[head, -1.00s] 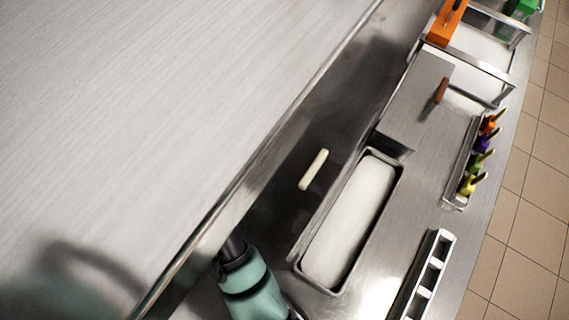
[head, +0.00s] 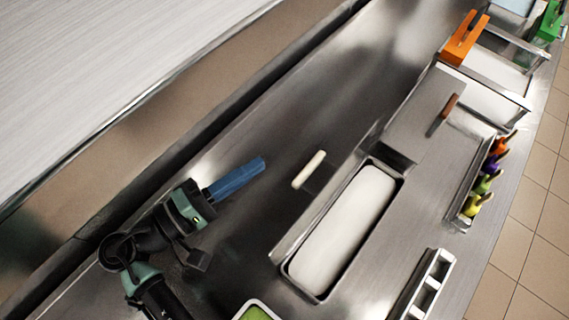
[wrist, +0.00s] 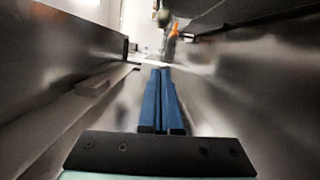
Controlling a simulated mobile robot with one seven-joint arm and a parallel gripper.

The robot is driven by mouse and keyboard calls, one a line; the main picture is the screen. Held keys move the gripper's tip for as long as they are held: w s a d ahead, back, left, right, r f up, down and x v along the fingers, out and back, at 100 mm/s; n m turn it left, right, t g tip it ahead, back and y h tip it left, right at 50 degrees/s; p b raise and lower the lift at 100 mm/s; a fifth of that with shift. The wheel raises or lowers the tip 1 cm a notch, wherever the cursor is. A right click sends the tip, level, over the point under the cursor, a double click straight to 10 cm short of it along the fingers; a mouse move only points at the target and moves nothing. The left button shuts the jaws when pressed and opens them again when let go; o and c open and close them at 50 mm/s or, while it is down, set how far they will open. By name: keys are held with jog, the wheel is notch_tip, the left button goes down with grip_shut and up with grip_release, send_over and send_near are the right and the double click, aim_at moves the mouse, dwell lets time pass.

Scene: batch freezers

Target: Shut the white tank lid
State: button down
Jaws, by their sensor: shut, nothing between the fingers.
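The white tank (head: 343,232) is an open rectangular well with white contents, right of centre in the head view. Its steel lid (head: 322,201) looks raised along the tank's left side, seen nearly edge-on. A white bar handle (head: 308,170) sits on the lid's left side. My gripper (head: 262,162) has blue fingers, shut and empty, left of the handle with a gap between them. In the wrist view the shut fingers (wrist: 163,100) point forward between dark metal walls. I cannot tell which wall there is the lid.
A flat lid with a brown handle (head: 442,115) lies beyond the white tank. An orange handle (head: 464,38) stands farther back. Colourful-handled tools (head: 482,185) and a slotted white holder (head: 428,284) are on the right. A green-filled container (head: 257,311) is at the bottom.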

jog(key=shift+s+d+r+p, duration=0.1)
jog(key=shift+d+p, duration=0.65)
jog(key=shift+d, duration=0.75)
jog(key=shift+d+r+p, duration=0.1)
jog(key=shift+d+p, duration=0.6)
jog(key=shift+d, duration=0.75)
